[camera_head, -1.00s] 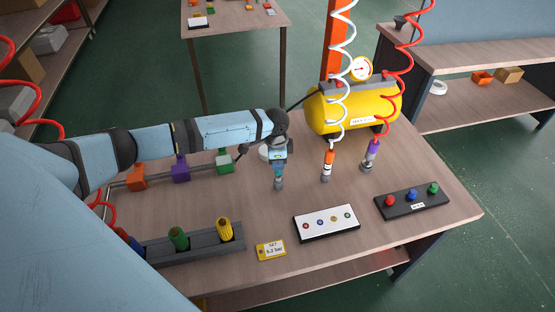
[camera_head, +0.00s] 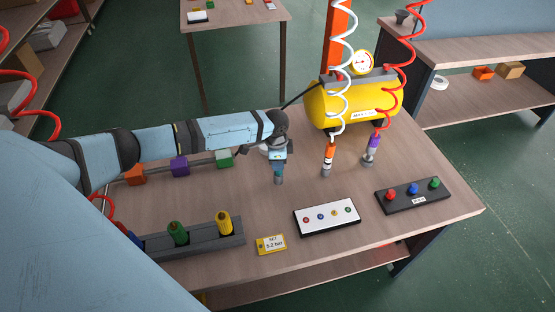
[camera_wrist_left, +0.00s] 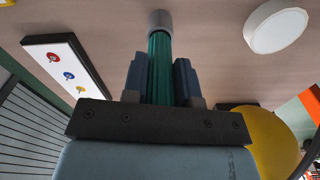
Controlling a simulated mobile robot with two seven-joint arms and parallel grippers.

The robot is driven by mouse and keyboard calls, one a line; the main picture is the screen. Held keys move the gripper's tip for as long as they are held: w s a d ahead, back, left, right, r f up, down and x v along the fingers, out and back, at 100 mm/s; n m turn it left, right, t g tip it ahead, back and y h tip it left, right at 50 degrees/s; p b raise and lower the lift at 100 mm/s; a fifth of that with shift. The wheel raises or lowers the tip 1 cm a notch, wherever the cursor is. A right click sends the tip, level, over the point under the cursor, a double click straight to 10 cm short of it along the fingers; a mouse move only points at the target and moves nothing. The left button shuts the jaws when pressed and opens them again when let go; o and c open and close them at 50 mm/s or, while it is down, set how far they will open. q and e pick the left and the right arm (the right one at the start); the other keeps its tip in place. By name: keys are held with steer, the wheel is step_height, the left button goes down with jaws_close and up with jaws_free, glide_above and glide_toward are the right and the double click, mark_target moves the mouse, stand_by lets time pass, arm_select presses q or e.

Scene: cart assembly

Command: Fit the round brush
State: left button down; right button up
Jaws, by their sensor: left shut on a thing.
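My left gripper (camera_head: 278,168) is shut on a teal-green ribbed cylindrical tool (camera_wrist_left: 160,52) with a grey round end. In the head view the tool points down, its grey end (camera_head: 278,181) low over the table; I cannot tell whether it touches. In the left wrist view the gripper (camera_wrist_left: 160,80) has a blue finger on each side of the tool. The grey rack (camera_head: 205,243) at front left holds a yellow piece (camera_head: 224,223), a green piece (camera_head: 178,233) and a blue piece (camera_head: 134,239). I cannot tell which is the round brush. My right gripper is not in view.
Orange (camera_head: 328,158) and purple (camera_head: 371,149) tools hang on coiled hoses right of the gripper. A yellow tank (camera_head: 330,108) stands behind. A white panel (camera_head: 340,225), a black button box (camera_head: 415,203) and a yellow tag (camera_head: 270,244) lie in front. A white disc (camera_wrist_left: 276,26) is near the gripper.

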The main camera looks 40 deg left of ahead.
arm_select(q)
steer(key=shift+f, duration=0.1)
steer(key=c, duration=0.8)
jaws_free()
step_height(320, 180, up, 14)
steer(key=shift+s+a+f+b, duration=0.1)
steer(key=shift+s+a+b, duration=0.05)
steer(key=shift+b, duration=0.45)
